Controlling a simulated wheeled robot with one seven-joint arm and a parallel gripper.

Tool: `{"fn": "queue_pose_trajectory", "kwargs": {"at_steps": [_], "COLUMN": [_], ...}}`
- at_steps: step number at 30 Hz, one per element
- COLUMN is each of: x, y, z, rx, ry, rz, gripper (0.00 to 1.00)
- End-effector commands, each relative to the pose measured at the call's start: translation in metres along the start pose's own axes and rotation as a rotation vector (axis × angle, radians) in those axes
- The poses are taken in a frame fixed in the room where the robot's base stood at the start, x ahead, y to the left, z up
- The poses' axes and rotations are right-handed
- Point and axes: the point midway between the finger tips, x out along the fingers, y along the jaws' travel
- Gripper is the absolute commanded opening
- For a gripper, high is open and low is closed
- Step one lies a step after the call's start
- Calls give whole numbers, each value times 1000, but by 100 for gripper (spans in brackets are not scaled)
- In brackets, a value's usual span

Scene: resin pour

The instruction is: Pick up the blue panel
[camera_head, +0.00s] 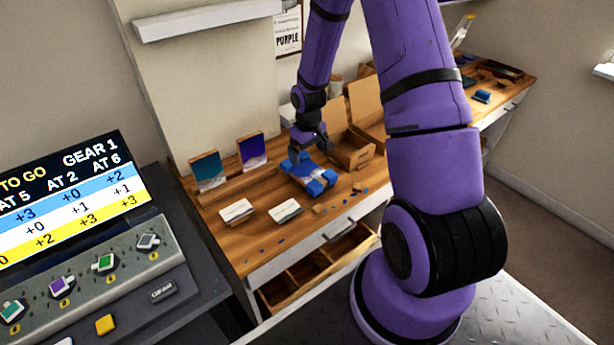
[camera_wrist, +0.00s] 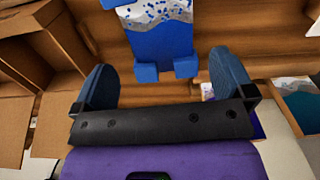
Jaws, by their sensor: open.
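The blue panel (camera_head: 309,175) lies on the wooden workbench, with blue blocks at its corners and a pale, speckled band across part of it. In the wrist view the panel (camera_wrist: 160,40) shows its plain blue part towards my gripper and its white and blue speckled part farther off. My gripper (camera_head: 309,146) is just above and behind the panel in the head view. In the wrist view its two blue fingers (camera_wrist: 163,62) are spread wide with nothing held between them. The panel's far end is cut off by the picture's top edge.
A teal panel (camera_head: 208,171) and a purple panel (camera_head: 252,151) stand upright at the back left. Two white cards (camera_head: 236,211) (camera_head: 285,210) lie in front. Open cardboard boxes (camera_head: 350,150) stand to the right. A divided drawer (camera_head: 318,270) is open below.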

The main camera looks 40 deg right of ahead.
Motion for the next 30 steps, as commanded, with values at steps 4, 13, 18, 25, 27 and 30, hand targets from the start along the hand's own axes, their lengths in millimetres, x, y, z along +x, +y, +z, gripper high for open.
{"fn": "queue_pose_trajectory", "kwargs": {"at_steps": [4,13,18,25,27,30], "x": [18,41,64,76,76,76], "y": [0,0,1,1,1,1], "z": [0,0,-2,-2,-2,-2], "rx": [-1,-3,-4,-2,-2,-3], "ry": [-1,-2,-2,1,1,1], "rz": [-1,-1,-1,0,0,0], "gripper": [100,100,100,100,100,100]}}
